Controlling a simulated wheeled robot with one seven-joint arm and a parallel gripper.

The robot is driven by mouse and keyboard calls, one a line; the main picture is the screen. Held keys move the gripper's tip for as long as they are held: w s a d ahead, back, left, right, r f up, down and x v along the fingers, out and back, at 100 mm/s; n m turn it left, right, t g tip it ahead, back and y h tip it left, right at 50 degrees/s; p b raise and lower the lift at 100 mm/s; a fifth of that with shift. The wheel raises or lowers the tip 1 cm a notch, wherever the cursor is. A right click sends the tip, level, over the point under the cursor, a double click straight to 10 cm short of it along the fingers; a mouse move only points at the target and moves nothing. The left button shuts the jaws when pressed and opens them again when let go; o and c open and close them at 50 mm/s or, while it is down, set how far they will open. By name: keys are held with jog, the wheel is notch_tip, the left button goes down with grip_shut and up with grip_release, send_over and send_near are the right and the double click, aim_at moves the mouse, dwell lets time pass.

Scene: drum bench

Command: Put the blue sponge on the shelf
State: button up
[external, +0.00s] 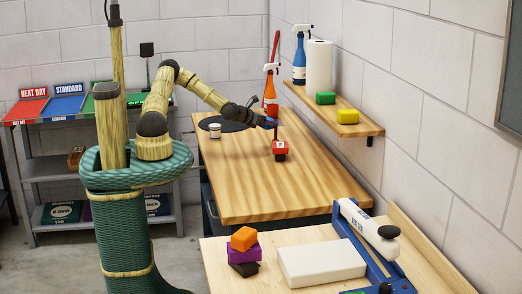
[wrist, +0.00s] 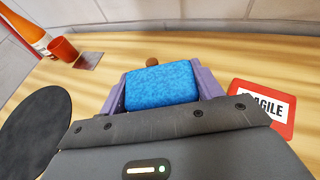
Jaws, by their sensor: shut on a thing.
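The blue sponge (wrist: 160,85) is a bright blue block in the wrist view. It sits between the two purple fingers of my gripper (wrist: 163,92), which is shut on it. In the external view my gripper (external: 270,122) is above the far part of the wooden bench, left of and lower than the shelf. The sponge is barely visible there. The wooden shelf (external: 367,127) is on the right wall. It holds a blue spray bottle (external: 299,58), a paper roll (external: 319,66), a green sponge (external: 326,97) and a yellow sponge (external: 348,116).
The bench's near part is clear.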

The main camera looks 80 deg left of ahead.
jog(key=w+d+m+t+h, duration=0.1)
jog(key=d+m+h, duration=0.3)
jog(key=d, duration=2.9)
jog(key=shift+w+d+f+h, duration=0.3)
jog(key=shift+w+h, duration=0.2)
jog(key=shift+w, duration=0.15)
jog(key=s+f+p, duration=0.1)
jog(key=s+p, duration=0.2)
jog(key=p, duration=0.2)
jog(key=s+f+p, duration=0.1)
jog(key=s+p, duration=0.2)
jog(key=p, duration=0.1)
jog(key=s+f+p, duration=0.1)
jog(key=s+p, duration=0.2)
jog(key=p, duration=0.2)
jog(key=shift+p, duration=0.3)
jog(key=shift+s+f, duration=0.15)
jog(key=shift+s, duration=0.05)
